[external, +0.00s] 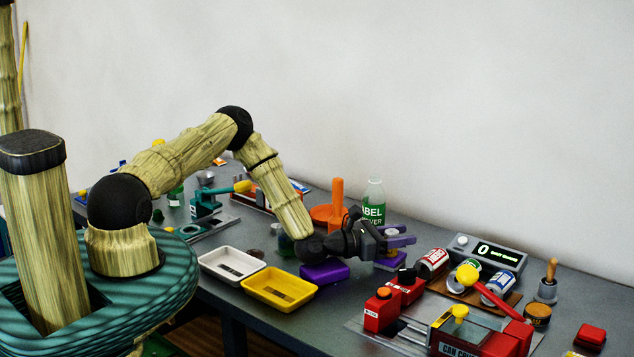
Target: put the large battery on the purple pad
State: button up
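My gripper (402,236) is at the end of the arm, low over the middle of the bench, pointing right. Its two purple fingers look apart, with no object clearly visible between them. A purple block with a flat top (325,272) lies on the bench below my wrist, right of the yellow tray; it may be the purple pad.
A white tray (206,261) and a yellow tray (249,289) stand left of the purple block. A labelled bottle (373,207) and an orange post (337,192) stand behind my gripper. Several cans (497,290) and a red can crusher (504,342) crowd the right.

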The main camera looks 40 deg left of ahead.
jog(key=shift+o, duration=0.4)
jog(key=shift+r, duration=0.15)
jog(key=b+v, duration=0.2)
jog(key=v, duration=1)
